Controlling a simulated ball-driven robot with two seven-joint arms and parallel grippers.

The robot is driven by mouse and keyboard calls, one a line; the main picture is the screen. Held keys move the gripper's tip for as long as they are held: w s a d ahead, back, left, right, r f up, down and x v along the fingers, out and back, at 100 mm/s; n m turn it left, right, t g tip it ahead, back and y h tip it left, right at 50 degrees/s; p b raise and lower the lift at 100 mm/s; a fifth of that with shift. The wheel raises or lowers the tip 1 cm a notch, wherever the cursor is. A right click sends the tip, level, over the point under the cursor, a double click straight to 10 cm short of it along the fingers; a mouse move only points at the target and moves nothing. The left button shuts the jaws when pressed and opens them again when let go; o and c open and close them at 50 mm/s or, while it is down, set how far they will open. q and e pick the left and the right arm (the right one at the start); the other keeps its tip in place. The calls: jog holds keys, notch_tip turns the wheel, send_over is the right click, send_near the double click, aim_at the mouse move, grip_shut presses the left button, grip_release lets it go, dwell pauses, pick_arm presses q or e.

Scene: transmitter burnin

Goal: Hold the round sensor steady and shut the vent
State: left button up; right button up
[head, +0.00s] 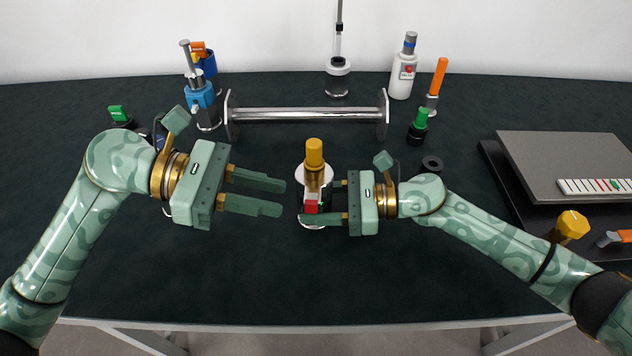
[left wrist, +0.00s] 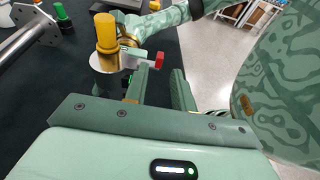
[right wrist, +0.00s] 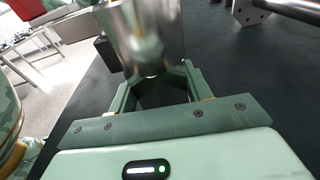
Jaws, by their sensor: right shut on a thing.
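The round sensor (head: 313,175) stands upright in the middle of the table, with a yellow cap, a brass collar and a pale metal body. A small red-ended part (head: 311,207), probably the vent handle, sticks out from its near side; it shows clearly in the left wrist view (left wrist: 159,60). My right gripper (head: 320,201) is shut on the sensor from the right. Its metal body fills the space at the fingers in the right wrist view (right wrist: 145,38). My left gripper (head: 282,197) is open and empty, just left of the sensor, fingers pointing at it.
A metal bar on two end plates (head: 310,114) lies behind the sensor. Bottles and fittings, including a white bottle (head: 403,70) and a blue valve (head: 201,100), stand along the back. A grey box (head: 565,165) on a dark tray is at the right. The front table is clear.

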aim_at(308, 201)
pick_arm(q)
jog(key=shift+x, duration=3.15)
grip_shut()
